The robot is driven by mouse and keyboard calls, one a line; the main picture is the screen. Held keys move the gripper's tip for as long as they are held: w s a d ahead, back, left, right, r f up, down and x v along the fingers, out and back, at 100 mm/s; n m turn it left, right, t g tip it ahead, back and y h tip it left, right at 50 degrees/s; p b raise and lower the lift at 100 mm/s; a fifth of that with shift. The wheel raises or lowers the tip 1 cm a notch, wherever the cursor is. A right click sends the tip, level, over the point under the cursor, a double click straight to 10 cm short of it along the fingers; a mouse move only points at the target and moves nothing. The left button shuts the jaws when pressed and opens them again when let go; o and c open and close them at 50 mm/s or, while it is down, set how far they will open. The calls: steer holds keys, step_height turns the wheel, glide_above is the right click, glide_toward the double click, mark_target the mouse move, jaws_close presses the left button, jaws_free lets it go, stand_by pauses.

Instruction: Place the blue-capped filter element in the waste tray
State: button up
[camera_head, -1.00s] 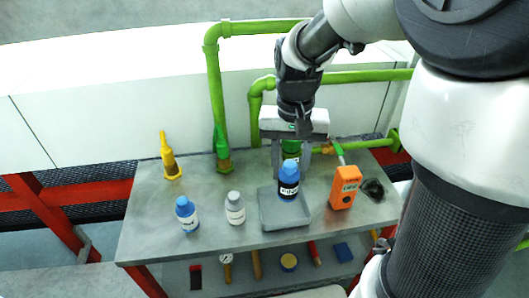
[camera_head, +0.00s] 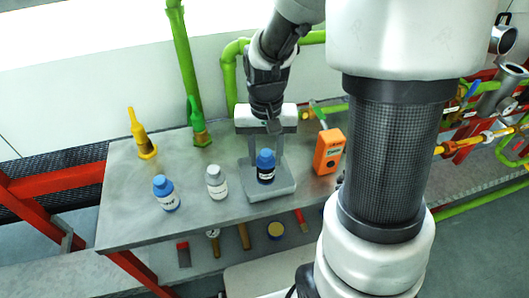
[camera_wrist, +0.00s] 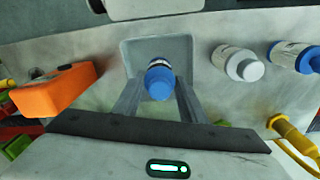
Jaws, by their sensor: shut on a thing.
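A small black-bodied bottle shape with a blue cap (camera_head: 265,177), the filter element, is between my gripper's fingers (camera_head: 265,160). In the wrist view its blue cap (camera_wrist: 159,80) shows between the two fingers, which are shut on it. It is upright, over the grey waste tray (camera_head: 284,192). The tray's wall also shows around and behind it in the wrist view (camera_wrist: 132,48). I cannot tell whether its base touches the tray floor. Another blue-capped bottle, white-bodied (camera_head: 166,194), stands on the bench at the left.
A grey-capped white bottle (camera_head: 217,183) stands left of the tray. An orange device (camera_head: 329,151) stands close on the right. A yellow fitting (camera_head: 142,135) and green pipes (camera_head: 186,70) rise at the back. The bench (camera_head: 118,215) is clear at front left.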

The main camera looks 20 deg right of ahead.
steer(key=o, duration=1.4)
steer(key=shift+f, duration=0.1)
steer(key=shift+o, duration=0.2)
